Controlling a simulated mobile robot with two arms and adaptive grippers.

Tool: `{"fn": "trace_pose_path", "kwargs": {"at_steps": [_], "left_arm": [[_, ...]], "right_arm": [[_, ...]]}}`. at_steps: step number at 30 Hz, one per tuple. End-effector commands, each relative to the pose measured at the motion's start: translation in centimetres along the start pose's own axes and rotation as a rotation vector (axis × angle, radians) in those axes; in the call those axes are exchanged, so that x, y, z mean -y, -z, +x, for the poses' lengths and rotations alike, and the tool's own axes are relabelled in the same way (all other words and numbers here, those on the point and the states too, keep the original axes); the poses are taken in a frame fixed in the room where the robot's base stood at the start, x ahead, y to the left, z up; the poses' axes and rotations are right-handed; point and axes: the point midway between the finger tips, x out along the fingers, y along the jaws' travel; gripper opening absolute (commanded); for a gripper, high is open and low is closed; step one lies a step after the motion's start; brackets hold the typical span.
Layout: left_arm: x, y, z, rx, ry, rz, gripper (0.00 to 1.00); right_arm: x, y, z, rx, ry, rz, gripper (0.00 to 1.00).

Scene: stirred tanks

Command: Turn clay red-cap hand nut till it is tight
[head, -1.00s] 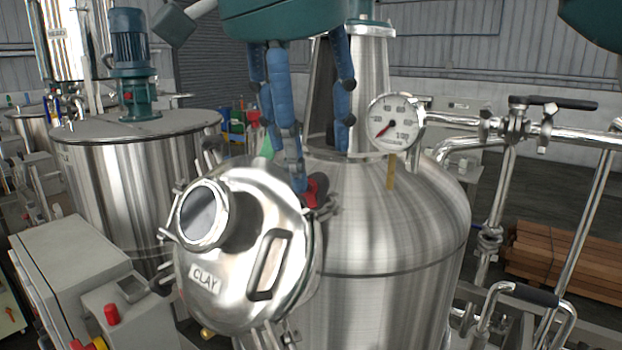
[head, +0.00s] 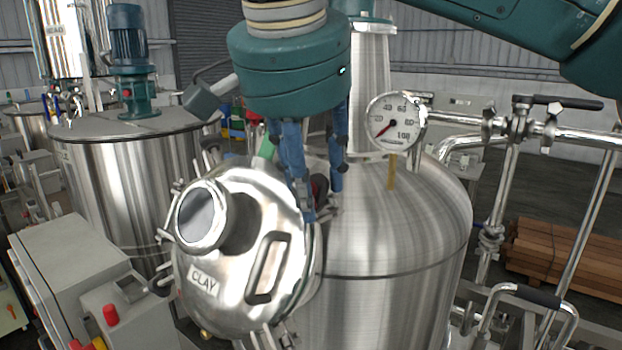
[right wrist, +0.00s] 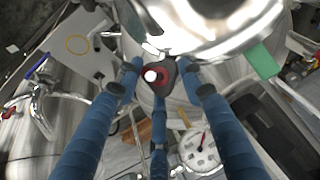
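In the right wrist view the nut (right wrist: 160,77), dark with a red ring and a pale centre, lies between the three fingertips of my right gripper (right wrist: 159,70). The tips are very close to it; I cannot tell whether they press on it. My left gripper is not in view.
A pressure gauge (head: 395,122) stands close right of the fingers on the steel tank (head: 400,235). The lid's handle (head: 268,268) lies below the nut. Pipes with black-handled valves (head: 555,102) stand at the right. Another tank (head: 130,180) stands at the left.

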Motion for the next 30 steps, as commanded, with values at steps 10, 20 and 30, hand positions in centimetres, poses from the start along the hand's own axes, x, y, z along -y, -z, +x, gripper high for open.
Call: {"fn": "trace_pose_path", "kwargs": {"at_steps": [10, 20, 30], "left_arm": [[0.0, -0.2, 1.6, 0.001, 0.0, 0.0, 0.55], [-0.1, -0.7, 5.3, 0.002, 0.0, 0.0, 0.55], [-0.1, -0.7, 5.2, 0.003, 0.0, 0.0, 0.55]], "right_arm": [[-0.1, 0.2, 0.3, -0.005, 0.051, 0.075, 0.11], [-0.4, 0.1, 0.1, -0.005, 0.203, 0.329, 0.11], [-0.4, 0.3, -0.2, -0.005, 0.212, 0.347, 0.11]]}}
